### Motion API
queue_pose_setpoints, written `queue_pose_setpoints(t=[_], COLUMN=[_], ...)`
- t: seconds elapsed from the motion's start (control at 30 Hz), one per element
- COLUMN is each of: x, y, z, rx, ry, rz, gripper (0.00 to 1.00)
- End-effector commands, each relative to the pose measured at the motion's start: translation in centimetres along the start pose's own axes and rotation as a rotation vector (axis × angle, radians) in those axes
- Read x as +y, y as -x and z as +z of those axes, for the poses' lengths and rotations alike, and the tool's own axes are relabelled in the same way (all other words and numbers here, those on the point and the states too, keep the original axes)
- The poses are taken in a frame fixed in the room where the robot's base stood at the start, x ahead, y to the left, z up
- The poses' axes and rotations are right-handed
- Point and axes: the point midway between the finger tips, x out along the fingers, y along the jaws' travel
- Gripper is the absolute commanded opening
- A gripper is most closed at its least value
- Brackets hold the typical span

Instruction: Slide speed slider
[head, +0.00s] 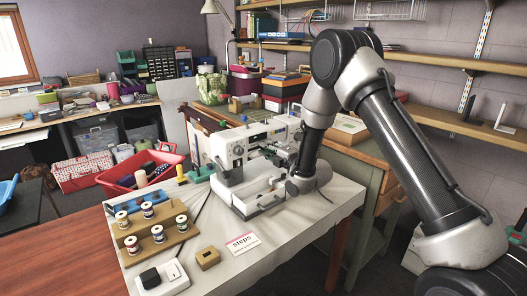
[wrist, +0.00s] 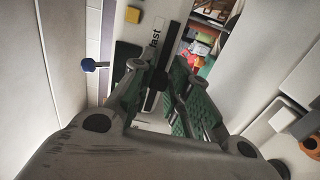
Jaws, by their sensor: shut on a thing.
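The white sewing machine (head: 236,150) stands on the cloth-covered table, and my arm reaches down to its right side. In the wrist view its panel shows a dark vertical slot (wrist: 169,42) beside a label reading "fast". My gripper (wrist: 157,76) is at the lower end of this slot, with its green-padded fingers on either side of the dark speed slider knob (wrist: 153,98). The gripper is shut on this knob, which the fingers partly hide. In the head view my wrist covers the slider.
A yellow button (wrist: 132,15) and a blue-tipped lever (wrist: 88,65) are near the fingers. A wooden spool rack (head: 133,232), a "steps" card (head: 242,243) and a white switch box (head: 174,274) lie in front of the machine. A red basket (head: 143,172) is at its left.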

Motion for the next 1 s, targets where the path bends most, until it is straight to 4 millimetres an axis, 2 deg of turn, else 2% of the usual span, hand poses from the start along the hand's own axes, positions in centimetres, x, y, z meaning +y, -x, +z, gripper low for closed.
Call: queue_pose_setpoints(t=[0.1,0.13,0.17,0.47,0.57,0.67,1.0], x=[0.0,0.0,0.0,0.0,-0.1,-0.1,-0.1], y=[0.0,0.0,0.0,0.0,0.6,2.0,9.4], z=[-0.1,-0.1,-0.1,-0.1,-0.1,-0.1,0.0], rx=[0.001,0.001,0.001,0.001,0.001,0.001,-0.001], ry=[0.0,0.0,0.0,0.0,0.0,0.001,-0.001], rz=[-0.001,-0.001,-0.001,-0.001,-0.003,-0.003,-0.003], gripper=[0.0,0.21,0.27,0.27,0.27,0.27,0.27])
